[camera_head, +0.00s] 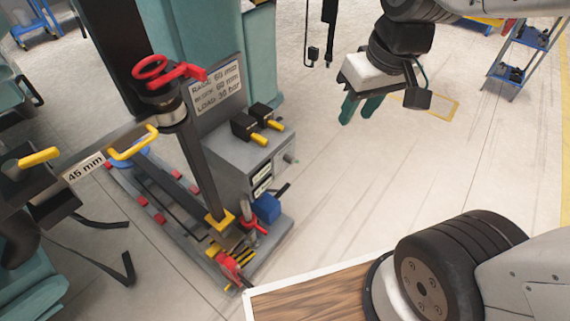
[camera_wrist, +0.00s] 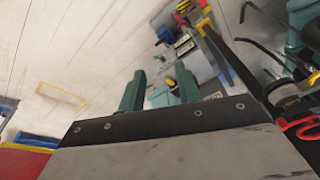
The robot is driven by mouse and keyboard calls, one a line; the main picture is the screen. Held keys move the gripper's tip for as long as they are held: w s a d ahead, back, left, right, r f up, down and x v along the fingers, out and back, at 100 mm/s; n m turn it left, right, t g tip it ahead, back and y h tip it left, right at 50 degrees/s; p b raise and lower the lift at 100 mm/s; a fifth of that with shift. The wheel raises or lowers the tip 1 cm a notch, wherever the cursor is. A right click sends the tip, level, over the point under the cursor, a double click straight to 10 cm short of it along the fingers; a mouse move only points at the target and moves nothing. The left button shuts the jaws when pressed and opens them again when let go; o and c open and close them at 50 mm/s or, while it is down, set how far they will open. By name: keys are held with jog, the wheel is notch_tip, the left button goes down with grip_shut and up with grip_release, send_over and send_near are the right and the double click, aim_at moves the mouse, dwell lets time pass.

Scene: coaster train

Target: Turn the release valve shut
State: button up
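The grey hydraulic-looking unit (camera_head: 245,155) stands at left centre in the head view. A small red handle (camera_head: 250,222) sits low at its front, beside a blue block. A larger red lever part (camera_head: 231,270) lies below it on the base. A red ring handle (camera_head: 150,68) tops the black post. Which red part is the release valve I cannot tell for certain. My gripper (camera_head: 360,108) hangs in free air right of the unit, touching nothing. Its two teal fingers are apart and empty. They also show in the wrist view (camera_wrist: 160,90).
A yellow-handled lever (camera_head: 135,145) and a "45 mm" label (camera_head: 83,170) are at left. A wooden board with a white edge (camera_head: 315,295) is at the bottom. The floor between is clear.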

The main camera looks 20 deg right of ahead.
jog(key=w+a+f+n+t, duration=0.1)
jog(key=w+a+f, duration=0.1)
jog(key=w+f, duration=0.3)
jog(key=w+a+f+n+t, duration=0.1)
jog(key=w+a+f, duration=0.1)
jog(key=w, duration=0.5)
jog(key=n+t+h, duration=0.1)
jog(key=n+t, duration=0.1)
jog(key=t, duration=0.1)
send_over(295, 162)
jog(key=s+a, duration=0.4)
jog(key=a, duration=0.2)
notch_tip(295, 162, down, 20)
jog(key=f, duration=0.1)
jog(key=w+d+f+n+h, duration=0.1)
jog(key=d+f, duration=0.1)
jog(key=f, duration=0.3)
jog(key=w+d+f+n+t+h, duration=0.1)
jog(key=w+d+f, duration=0.1)
jog(key=f, duration=0.4)
jog(key=w+d+f+n+h, duration=0.1)
jog(key=d+f+h, duration=0.1)
jog(key=f, duration=0.4)
jog(key=shift+w+t, duration=0.2)
jog(key=shift+t, duration=0.1)
jog(key=c, duration=0.7)
